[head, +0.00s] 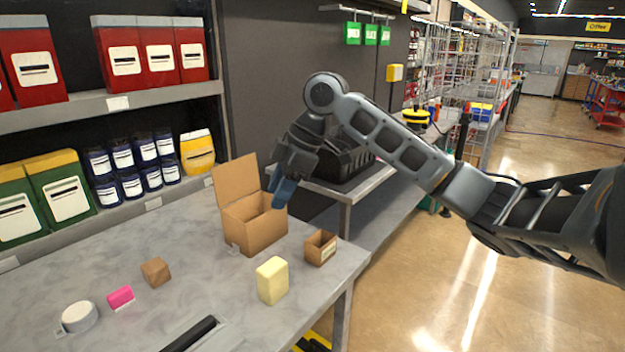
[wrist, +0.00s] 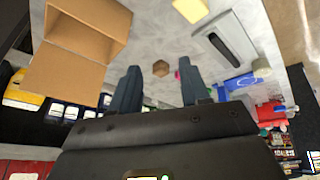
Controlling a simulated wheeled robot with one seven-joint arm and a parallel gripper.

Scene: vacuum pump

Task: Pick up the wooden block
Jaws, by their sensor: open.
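The wooden block (head: 155,272) is a small brown cube on the grey table, left of the open cardboard box. In the wrist view the wooden block (wrist: 161,68) lies on the table, seen between my two fingers and some way beyond them. My gripper (head: 281,193) is in the air above the cardboard box's right side in the head view, fingers pointing down. In the wrist view my gripper (wrist: 160,82) has its two dark fingers apart with nothing between them.
The open cardboard box (head: 256,228) stands on the table (head: 200,245) right of the block. A small cardboard box (head: 320,247) and a yellow block (head: 272,280) are near the right edge. A pink item (head: 120,297) and a white tape roll (head: 79,316) lie left of the block.

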